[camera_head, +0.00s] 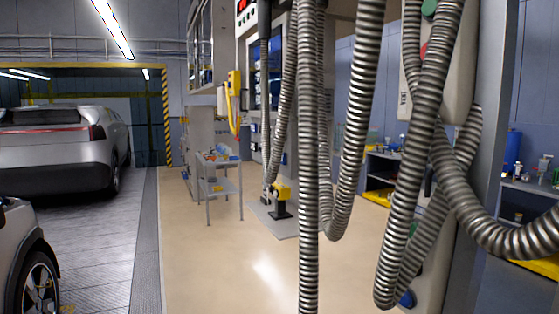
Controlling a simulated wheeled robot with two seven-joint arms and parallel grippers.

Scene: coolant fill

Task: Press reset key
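I cannot make out a key marked reset. A pale control box (455,95) stands close on the right, partly hidden by ribbed metal hoses (366,90). A green round part (429,8) and a red round part (423,50) show at its left side, partly covered by a hose. Further back, a tall machine has a small panel with red lit digits (242,5) at the top of the picture and a dark screen. Neither of my grippers is in view.
Hanging hoses block much of the right half. A small cart (218,185) with items on it stands in the middle distance. Two cars (60,150) are at left. The beige floor (230,265) in front is clear.

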